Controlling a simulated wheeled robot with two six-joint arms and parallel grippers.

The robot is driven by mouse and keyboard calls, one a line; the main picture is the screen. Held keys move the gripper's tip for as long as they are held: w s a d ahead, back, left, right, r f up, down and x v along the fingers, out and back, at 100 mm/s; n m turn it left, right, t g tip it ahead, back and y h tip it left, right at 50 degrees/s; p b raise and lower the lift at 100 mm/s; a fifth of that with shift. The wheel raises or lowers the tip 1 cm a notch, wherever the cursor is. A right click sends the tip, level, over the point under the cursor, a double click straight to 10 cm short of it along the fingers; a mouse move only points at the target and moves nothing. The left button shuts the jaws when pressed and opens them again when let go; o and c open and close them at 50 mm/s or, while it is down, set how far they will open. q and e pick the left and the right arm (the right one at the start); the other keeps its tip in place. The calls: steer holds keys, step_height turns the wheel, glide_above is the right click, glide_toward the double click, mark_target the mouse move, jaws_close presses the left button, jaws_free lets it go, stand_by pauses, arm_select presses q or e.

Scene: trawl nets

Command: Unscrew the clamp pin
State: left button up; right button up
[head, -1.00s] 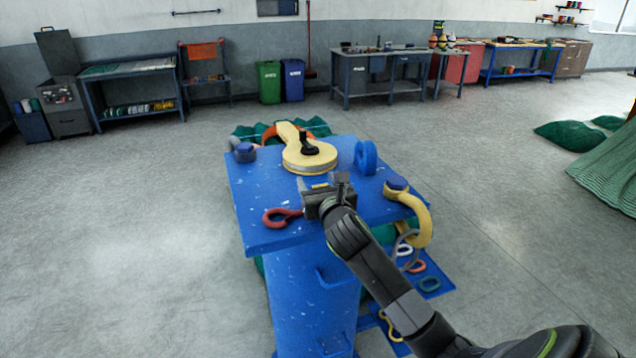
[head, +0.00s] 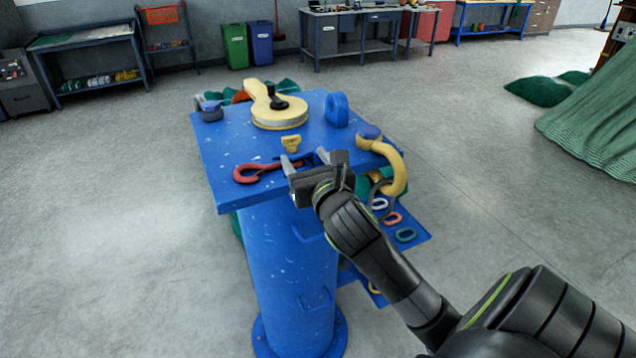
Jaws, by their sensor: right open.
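A yellow clamp-like body (head: 278,118) with a black knob (head: 279,102) on top lies at the back of the blue table. I cannot tell which part is the clamp pin. A small yellow piece (head: 291,143) lies in front of it. My right gripper (head: 309,161) is over the near edge of the table, its two fingers apart and pointing away from me. I see nothing held between them. The small yellow piece is just beyond the fingertips. My left gripper is not in view.
The blue table (head: 225,165) stands on a thick post. A blue ring (head: 337,109) stands at its back right, a yellow hook (head: 398,170) hangs at the right edge. A low blue tray (head: 420,236) holds several rings.

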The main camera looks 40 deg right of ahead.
steer(key=v, duration=0.6)
steer(key=shift+w+r, duration=0.1)
